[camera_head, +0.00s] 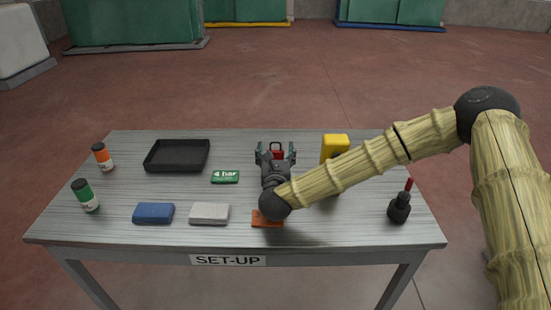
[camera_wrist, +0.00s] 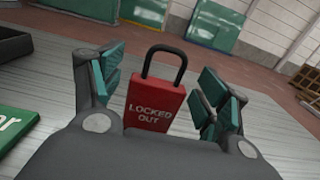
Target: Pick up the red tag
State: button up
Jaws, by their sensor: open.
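The red tag (camera_wrist: 154,107) is a padlock-shaped piece marked "LOCKED OUT" with a dark shackle. In the wrist view it stands upright between the two fingers of my gripper (camera_wrist: 160,90), with a gap on each side. In the head view the red tag (camera_head: 277,153) shows at the far side of my gripper (camera_head: 276,154), near the table's back middle. My gripper is open, and its teal-padded fingers do not touch the tag. The tag's lower part is hidden behind the gripper in the wrist view.
A green "4 bar" block (camera_head: 225,177) and a black tray (camera_head: 177,156) lie left of my gripper. A yellow block (camera_head: 335,147) stands close on the right. Blue (camera_head: 153,213), grey (camera_head: 209,213) and orange (camera_head: 267,219) blocks line the front. A dark bottle (camera_head: 399,208) stands front right.

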jog(key=c, duration=1.1)
